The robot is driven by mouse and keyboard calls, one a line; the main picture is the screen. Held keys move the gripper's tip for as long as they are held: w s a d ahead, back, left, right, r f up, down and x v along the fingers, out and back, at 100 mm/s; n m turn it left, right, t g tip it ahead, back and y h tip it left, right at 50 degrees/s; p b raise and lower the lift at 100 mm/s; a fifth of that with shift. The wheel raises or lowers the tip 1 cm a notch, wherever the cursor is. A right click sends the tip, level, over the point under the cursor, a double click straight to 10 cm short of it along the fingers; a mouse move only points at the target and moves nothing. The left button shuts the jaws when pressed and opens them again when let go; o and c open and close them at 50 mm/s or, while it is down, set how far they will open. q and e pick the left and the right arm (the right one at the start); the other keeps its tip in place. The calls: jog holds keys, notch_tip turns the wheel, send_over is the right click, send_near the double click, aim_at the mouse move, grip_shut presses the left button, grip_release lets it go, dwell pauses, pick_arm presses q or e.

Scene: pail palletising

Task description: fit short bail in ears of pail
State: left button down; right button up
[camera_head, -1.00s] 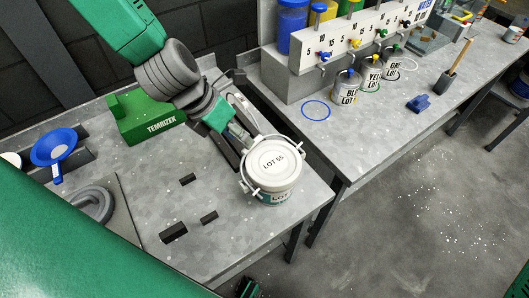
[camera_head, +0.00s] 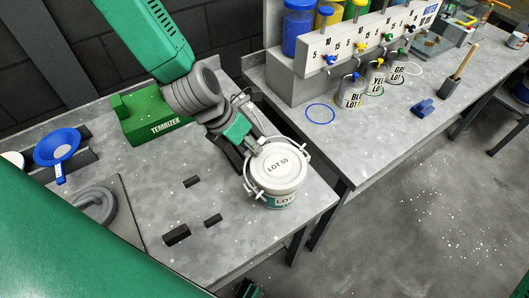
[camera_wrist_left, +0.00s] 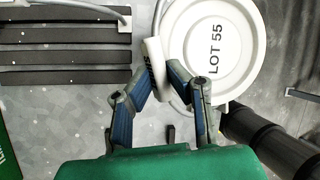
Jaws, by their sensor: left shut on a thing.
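The white pail (camera_head: 282,201) stands upright near the table's front right corner, with its white lid (camera_head: 275,171) marked LOT 55 on. The lid also shows in the left wrist view (camera_wrist_left: 222,45). A thin white bail (camera_head: 307,156) curves around the lid's rim; whether its ends sit in the ears is too small to tell. My left gripper (camera_head: 256,149) is at the pail's far left side. In the left wrist view its fingers (camera_wrist_left: 160,84) are shut on the bail's white grip (camera_wrist_left: 153,62), beside the lid.
A dark slatted rack (camera_wrist_left: 65,55) beside the pail carries a grey wire piece. The green TEMRIZEK block (camera_head: 150,120), blue funnel (camera_head: 57,147) and small dark blocks (camera_head: 176,235) share the table. A second table with small cans (camera_head: 352,92) stands right, across a gap.

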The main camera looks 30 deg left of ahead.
pick_arm(q)
jog(key=shift+a, duration=0.2)
jog(key=shift+d+r+p, duration=0.3)
jog(key=shift+r+p, duration=0.25)
jog(key=r+p, duration=0.3)
jog(key=shift+d, duration=0.3)
notch_tip(320, 180, up, 24)
jog(key=p, duration=0.5)
jog(key=shift+a, duration=0.3)
